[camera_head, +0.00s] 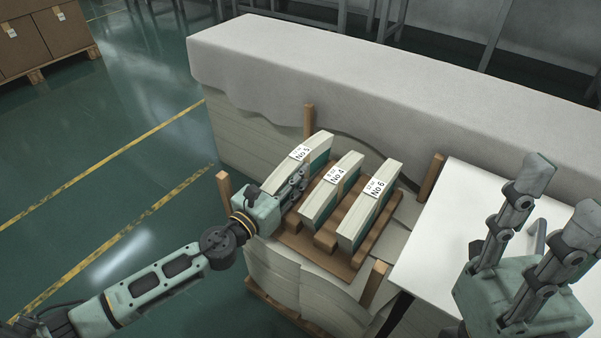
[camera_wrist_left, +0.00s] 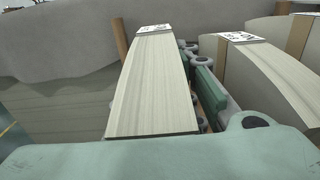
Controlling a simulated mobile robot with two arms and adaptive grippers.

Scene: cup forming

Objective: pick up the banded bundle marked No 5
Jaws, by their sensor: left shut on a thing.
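The bundle marked No 5 (camera_head: 285,162) is a pale, curved stack of sheets with a white label, the leftmost of three bundles on a brown wooden rack (camera_head: 316,262). It fills the middle of the left wrist view (camera_wrist_left: 152,90). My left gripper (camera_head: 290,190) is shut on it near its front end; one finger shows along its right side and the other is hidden. I cannot tell whether the bundle is lifted clear of the rack. My right gripper (camera_head: 532,235) is open and empty at the right, over the white table, fingers pointing up.
Bundles No 4 (camera_head: 325,195) and No 6 (camera_head: 362,217) stand close to the right. Wooden posts (camera_head: 309,122) rise around the rack. A grey-covered block (camera_head: 400,100) lies behind. A white table (camera_head: 445,215) is at right.

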